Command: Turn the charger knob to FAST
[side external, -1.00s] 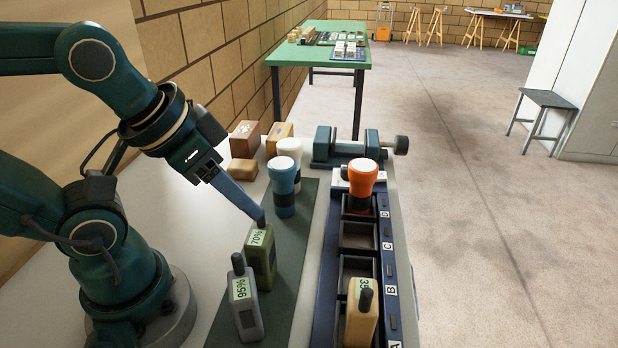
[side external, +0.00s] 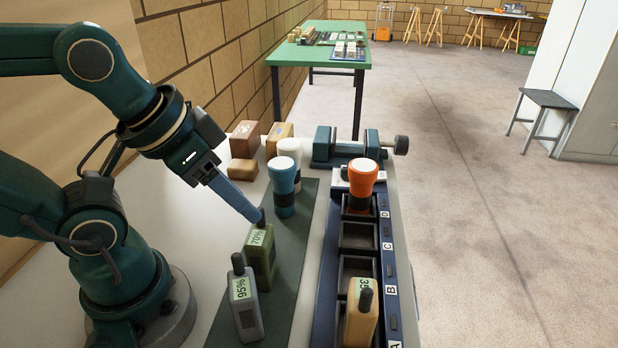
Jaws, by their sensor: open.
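The charger appears to be the long dark blue rack (side external: 326,275) with slots lettered A to D. A pale panel (side external: 340,180) shows at its far end, partly behind the orange torch (side external: 362,172); I cannot make out a knob or the word FAST. My gripper (side external: 256,214) points down to the left of the rack, with its fingertips at the stubby antenna of the green radio marked 70% (side external: 261,262). The fingers overlap in this view, so the gap between them is hidden. I cannot tell whether they touch the antenna. The radio stands upright on the dark green mat.
A grey radio marked 95% (side external: 246,308) and a blue torch (side external: 283,185) stand on the mat (side external: 292,262), a white-topped torch (side external: 290,150) behind. A yellow radio (side external: 361,322) sits in the rack's near end. A vise (side external: 345,148) and several boxes (side external: 246,136) stand at the back.

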